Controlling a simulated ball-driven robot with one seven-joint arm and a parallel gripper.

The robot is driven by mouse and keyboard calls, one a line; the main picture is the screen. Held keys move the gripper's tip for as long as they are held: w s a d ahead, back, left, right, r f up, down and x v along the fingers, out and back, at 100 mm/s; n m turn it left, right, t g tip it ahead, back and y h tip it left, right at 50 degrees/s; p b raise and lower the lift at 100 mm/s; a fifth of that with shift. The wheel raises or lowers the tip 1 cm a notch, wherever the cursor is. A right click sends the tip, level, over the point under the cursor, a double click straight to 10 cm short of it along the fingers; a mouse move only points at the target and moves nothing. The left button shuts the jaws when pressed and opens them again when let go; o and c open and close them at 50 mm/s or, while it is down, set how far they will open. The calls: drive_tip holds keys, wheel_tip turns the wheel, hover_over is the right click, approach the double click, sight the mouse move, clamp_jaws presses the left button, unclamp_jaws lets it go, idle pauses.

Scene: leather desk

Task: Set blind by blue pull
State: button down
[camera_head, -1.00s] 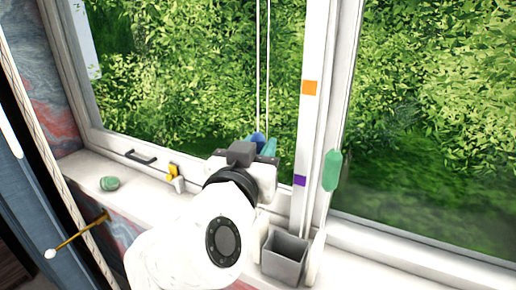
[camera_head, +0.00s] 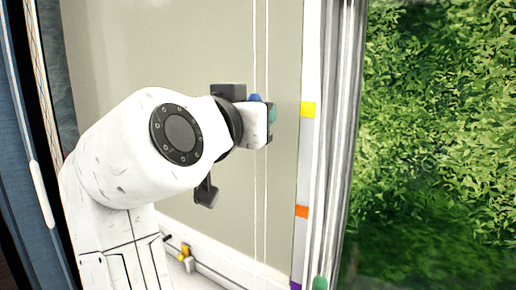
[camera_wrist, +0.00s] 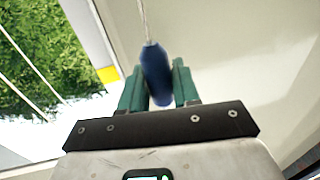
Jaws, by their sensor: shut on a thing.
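The blue pull (camera_wrist: 155,75) hangs on a thin cord and sits between the teal fingers of my gripper (camera_wrist: 157,88), which is shut on it. In the head view the top of the blue pull (camera_head: 255,97) shows beside my gripper (camera_head: 266,115), with most of it hidden. My gripper is about level with the yellow mark.
A green pull (camera_head: 320,282) shows at the bottom edge, right of the strip. The right pane shows green foliage, uncovered.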

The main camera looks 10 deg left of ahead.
sight(252, 96)
wheel_tip(252, 96, up, 10)
drive_tip(key=p, duration=0.3)
drive_tip(key=shift+f, duration=0.2)
drive_tip(key=shift+r+p, duration=0.15)
drive_tip(key=shift+p, duration=0.15)
drive_tip(key=c, duration=1.1)
unclamp_jaws()
drive_tip(key=shift+o, duration=0.7)
drive_tip(key=shift+s+f, duration=0.1)
drive_tip(key=shift+f, duration=0.1)
drive_tip(key=shift+s+a+b, duration=0.1)
drive_tip(key=shift+s+b, duration=0.2)
drive_tip(key=s+a+b, duration=0.1)
drive_tip(key=s+b, duration=0.2)
drive_tip(key=s, duration=0.7)
drive_tip(key=shift+a, duration=0.2)
